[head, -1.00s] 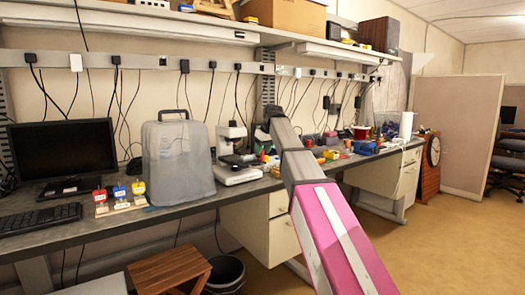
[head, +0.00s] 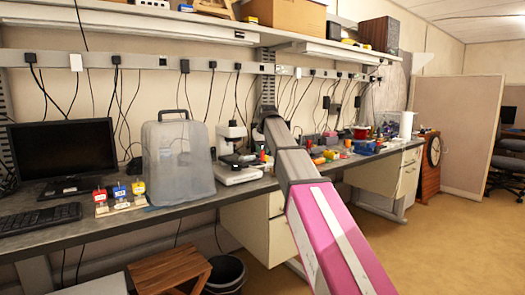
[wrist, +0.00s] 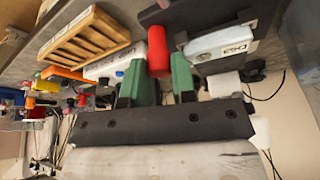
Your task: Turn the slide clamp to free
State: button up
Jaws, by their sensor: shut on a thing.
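In the wrist view, a red rounded handle (wrist: 157,52) shows between the two green fingertips of my gripper (wrist: 161,80). My gripper is shut on this red handle, which seems to be part of the slide clamp. The fingers hide its lower end, and I cannot read which way the clamp is set. In the head view my gripper and the clamp are hidden behind my arm.
A wooden slatted tray (wrist: 90,40) and a pale blue labelled block (wrist: 222,44) lie close by. In the head view, a microscope (head: 234,150) and a grey translucent case (head: 178,162) stand left of my arm. Coloured clutter fills the bench to the right.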

jog(key=m+h, duration=0.2)
jog(key=m, duration=0.3)
jog(key=shift+a, duration=0.15)
dwell(0.4)
jog(key=o, duration=0.9)
jog(key=shift+r, duration=0.1)
jog(key=v, duration=1)
jog(key=shift+s+r, duration=0.2)
jog(key=shift+r, duration=0.05)
jog(key=shift+s, duration=0.1)
